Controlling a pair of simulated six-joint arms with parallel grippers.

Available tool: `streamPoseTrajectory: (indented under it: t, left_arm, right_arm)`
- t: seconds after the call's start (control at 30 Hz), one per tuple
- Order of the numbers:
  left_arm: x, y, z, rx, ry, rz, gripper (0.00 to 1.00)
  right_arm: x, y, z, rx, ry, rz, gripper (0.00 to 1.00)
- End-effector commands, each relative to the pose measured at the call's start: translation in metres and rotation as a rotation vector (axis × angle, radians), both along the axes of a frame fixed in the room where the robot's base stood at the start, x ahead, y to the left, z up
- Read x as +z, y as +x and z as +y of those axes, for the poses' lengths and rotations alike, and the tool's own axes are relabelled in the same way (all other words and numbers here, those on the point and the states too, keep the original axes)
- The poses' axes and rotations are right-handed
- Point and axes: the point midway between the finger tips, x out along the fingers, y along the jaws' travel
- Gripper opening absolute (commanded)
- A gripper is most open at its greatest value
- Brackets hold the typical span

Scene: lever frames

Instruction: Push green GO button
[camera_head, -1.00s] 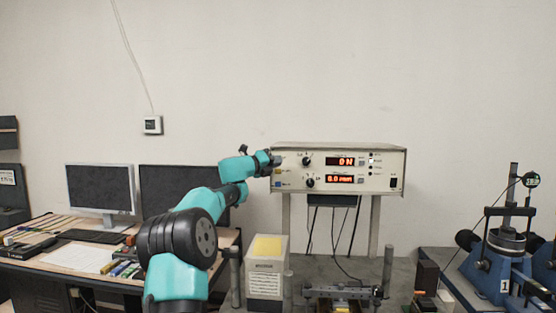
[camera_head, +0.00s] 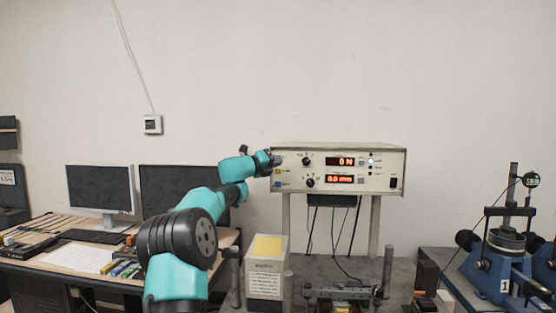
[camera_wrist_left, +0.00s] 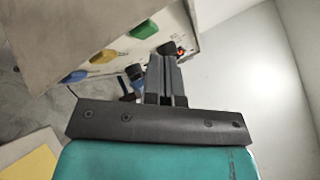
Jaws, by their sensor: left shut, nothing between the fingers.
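The control box (camera_head: 390,158) stands on legs against the wall, with lit red displays, knobs and coloured buttons on its front. In the left wrist view the green button (camera_wrist_left: 145,29) sits on the panel, above the yellow button (camera_wrist_left: 103,56) and the blue button (camera_wrist_left: 75,76). My left gripper (camera_head: 276,160) is at the left end of the panel and hides the green button in the head view. In the left wrist view its fingers (camera_wrist_left: 165,49) are shut and empty, with tips just beside the green button; contact cannot be told. My right gripper is not in view.
A black knob (camera_head: 307,161) is close to the right of my left gripper. A box with a yellow top (camera_head: 267,246) stands below. Monitors (camera_head: 103,188) are on the left desk, and a blue machine (camera_head: 487,275) is at right. The wall space above is clear.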

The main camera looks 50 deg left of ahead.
Motion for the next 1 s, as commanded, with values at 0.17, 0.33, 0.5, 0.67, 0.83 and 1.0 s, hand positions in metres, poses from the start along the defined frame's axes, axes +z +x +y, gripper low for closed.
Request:
streamPoseTrajectory:
  t: [0.17, 0.33, 0.5, 0.67, 0.83, 1.0]
  left_arm:
    - [0.0, 0.0, 0.0, 0.0, 0.0, 0.0, 0.0]
    - [0.0, 0.0, 0.0, 0.0, 0.0, 0.0, 0.0]
    - [-0.0006, 0.0017, 0.0013, 0.0, 0.0, 0.0, 0.0]
    - [-0.0004, 0.0054, 0.0045, 0.0, 0.001, 0.0, 0.0]
    - [0.0, 0.0066, 0.0056, 0.0, 0.0, 0.0, 0.0]
    - [0.0, 0.0065, 0.0054, 0.0, 0.0, 0.0, 0.0]
  right_arm:
    - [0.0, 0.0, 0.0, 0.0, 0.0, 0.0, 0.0]
    - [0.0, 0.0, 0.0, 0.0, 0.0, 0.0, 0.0]
    - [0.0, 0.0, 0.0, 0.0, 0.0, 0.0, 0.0]
    - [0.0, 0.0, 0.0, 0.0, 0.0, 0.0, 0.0]
    - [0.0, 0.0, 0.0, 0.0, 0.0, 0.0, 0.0]
    - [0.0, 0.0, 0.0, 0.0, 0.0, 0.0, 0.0]
